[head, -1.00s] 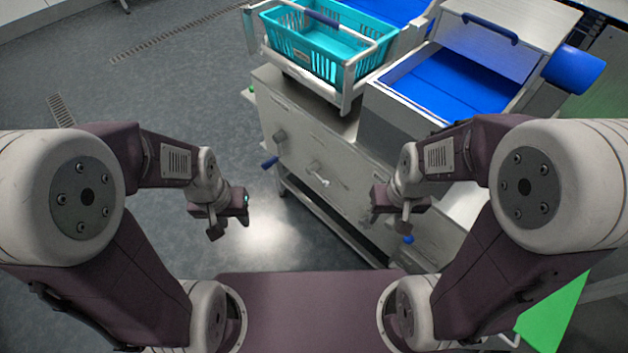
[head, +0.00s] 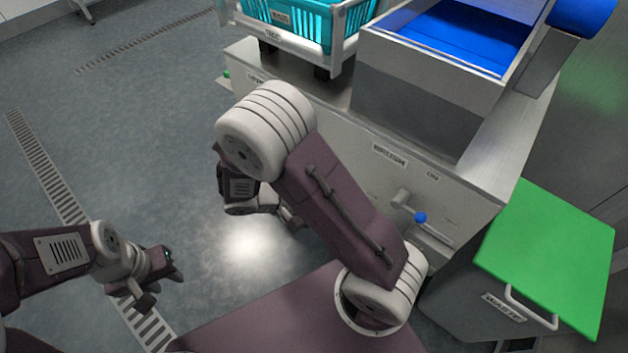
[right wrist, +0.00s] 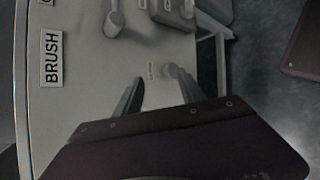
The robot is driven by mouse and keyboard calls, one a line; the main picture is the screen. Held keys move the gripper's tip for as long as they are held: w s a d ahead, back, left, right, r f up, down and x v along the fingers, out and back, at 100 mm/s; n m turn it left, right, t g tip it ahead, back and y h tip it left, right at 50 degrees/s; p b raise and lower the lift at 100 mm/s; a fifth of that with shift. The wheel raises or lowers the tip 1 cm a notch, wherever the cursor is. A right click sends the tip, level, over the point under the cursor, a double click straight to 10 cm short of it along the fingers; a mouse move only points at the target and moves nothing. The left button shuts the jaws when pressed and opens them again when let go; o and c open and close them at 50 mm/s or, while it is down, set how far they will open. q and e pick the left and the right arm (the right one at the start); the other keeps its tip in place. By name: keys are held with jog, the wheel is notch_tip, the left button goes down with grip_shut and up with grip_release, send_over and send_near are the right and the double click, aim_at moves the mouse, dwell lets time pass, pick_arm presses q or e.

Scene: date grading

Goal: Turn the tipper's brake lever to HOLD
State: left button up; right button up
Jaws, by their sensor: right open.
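The tipper's teal basket (head: 300,22) sits in its pale cradle (head: 345,45) on the grey machine. No lever can be read as the brake lever, and no HOLD mark is legible. A lever with a blue knob (head: 420,217) stands on the machine front near an ON mark. My right gripper (right wrist: 158,92) is open and empty, its fingers facing a panel with a BRUSH label (right wrist: 52,58). A rounded knob (right wrist: 113,22) and a boxy fitting (right wrist: 175,10) lie beyond the fingers. My right arm hides part of the machine front. My left gripper (head: 165,287) is open and empty over the floor.
A bin marked WASTE (head: 470,285) with a green lid (head: 550,255) stands right of the machine. A blue-lined hopper (head: 460,35) is on top of the machine. The floor (head: 130,150) at left is clear, with a drain grate (head: 45,165).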

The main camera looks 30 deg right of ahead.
jog(key=w+a+f+n+t+h+b, duration=0.3)
jog(key=w+a+t+h+b, duration=0.3)
jog(key=w+t, duration=0.45)
jog(key=shift+g, duration=0.45)
jog(key=b+x, duration=0.1)
jog(key=x, duration=0.1)
jog(key=b+x, duration=0.1)
jog(key=x, duration=0.2)
jog(key=b+x, duration=0.1)
jog(key=x, duration=0.2)
jog(key=shift+w+d+f, duration=0.1)
jog(key=shift+d+f, duration=0.1)
jog(key=shift+f, duration=0.15)
jog(key=shift+w+d+r, duration=0.1)
jog(key=shift+d, duration=0.1)
pick_arm(q)
notch_tip(320, 180, down, 11)
pick_arm(e)
grip_shut()
